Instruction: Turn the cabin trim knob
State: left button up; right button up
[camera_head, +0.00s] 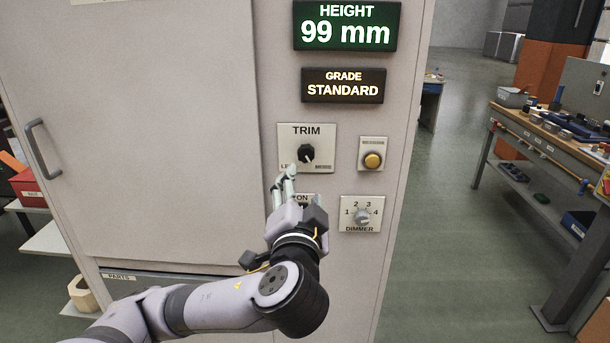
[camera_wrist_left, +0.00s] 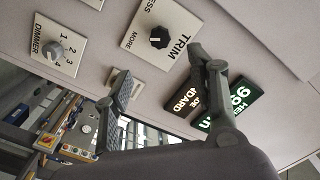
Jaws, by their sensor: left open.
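The trim knob (camera_head: 306,153) is a black round knob on a pale plate marked TRIM, on the front of a light grey cabin. It also shows in the left wrist view (camera_wrist_left: 159,38), where the plate reads LESS and MORE. My left gripper (camera_head: 286,172) is just below and left of the knob in the head view and covers part of the plate's lower left. In the left wrist view its two fingers (camera_wrist_left: 158,66) are apart, with nothing between them; the knob shows beyond the fingertips, not touched. My right gripper is in neither view.
A green display (camera_head: 346,27) reads HEIGHT 99 mm. A dark display (camera_head: 343,86) reads GRADE STANDARD. Beside the trim plate is an amber button (camera_head: 372,161), with a dimmer knob (camera_head: 362,215) below it. A door handle (camera_head: 42,150) sticks out at left. Workbenches stand at right beyond open floor.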

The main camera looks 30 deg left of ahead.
aim_at(305, 157)
pick_arm(q)
jog(key=p+x, duration=0.4)
jog(key=x, duration=0.9)
jog(key=shift+w, duration=0.2)
jog(key=shift+w+a+p, duration=0.3)
jog(key=shift+w+a, duration=0.1)
jog(key=shift+w, duration=0.1)
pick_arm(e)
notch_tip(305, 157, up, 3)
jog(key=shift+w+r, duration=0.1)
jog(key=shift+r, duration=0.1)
pick_arm(q)
jog(key=shift+c, duration=0.3)
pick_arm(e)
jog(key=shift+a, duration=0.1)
pick_arm(q)
jog(key=shift+c, duration=0.7)
jog(key=c, duration=0.9)
jog(key=shift+c, duration=0.2)
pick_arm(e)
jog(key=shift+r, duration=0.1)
